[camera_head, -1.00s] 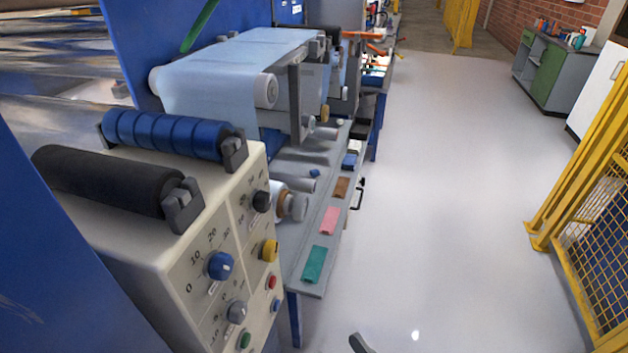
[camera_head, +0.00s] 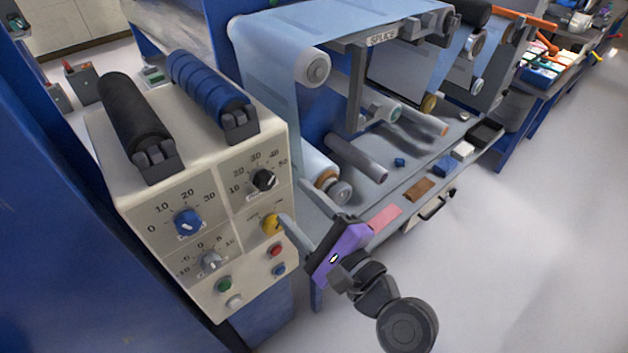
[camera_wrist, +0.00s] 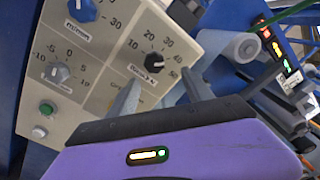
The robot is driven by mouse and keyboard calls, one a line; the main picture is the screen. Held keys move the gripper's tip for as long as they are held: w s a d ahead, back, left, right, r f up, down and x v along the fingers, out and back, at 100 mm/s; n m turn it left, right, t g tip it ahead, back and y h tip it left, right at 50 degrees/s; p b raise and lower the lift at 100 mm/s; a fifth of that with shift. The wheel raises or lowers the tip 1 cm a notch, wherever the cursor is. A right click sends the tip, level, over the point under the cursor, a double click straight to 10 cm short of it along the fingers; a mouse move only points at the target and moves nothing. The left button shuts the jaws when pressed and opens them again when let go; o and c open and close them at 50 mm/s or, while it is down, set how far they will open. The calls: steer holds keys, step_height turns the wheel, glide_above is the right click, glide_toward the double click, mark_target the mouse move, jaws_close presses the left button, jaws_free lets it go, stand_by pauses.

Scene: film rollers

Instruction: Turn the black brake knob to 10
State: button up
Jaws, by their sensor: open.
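The black brake knob (camera_head: 264,180) sits at the upper right of the cream control panel (camera_head: 240,213), on a dial marked 10 to 50. In the wrist view the knob (camera_wrist: 154,61) shows beyond my fingers, with its pointer seemingly toward the 50 side; the exact reading is too small to tell. My purple gripper (camera_head: 293,201) is open and empty, in front of and to the lower right of the knob, apart from it. In the wrist view its two fingertips (camera_wrist: 160,86) stand spread below the knob.
Blue (camera_head: 188,223) and grey (camera_head: 210,261) knobs and several push buttons share the panel. Black (camera_head: 133,112) and blue (camera_head: 211,88) rollers lie on top. A grey work shelf (camera_head: 375,200) with rollers and a pink pad (camera_head: 385,218) lies right. Floor further right is clear.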

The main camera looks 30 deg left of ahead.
mark_target(269, 185)
steer(key=shift+m, duration=0.5)
steer(key=shift+s+a+f+p+x, duration=0.1)
steer(key=shift+s+p+x, duration=0.05)
steer(key=shift+x, duration=1.15)
steer(key=shift+s+a+f+p+x, duration=0.1)
steer(key=shift+s+p+x, duration=0.1)
steer(key=shift+x, duration=1.1)
steer(key=shift+s+p+x, duration=0.15)
steer(key=shift+x, duration=1.1)
jaws_close()
steer(key=shift+g, duration=0.3)
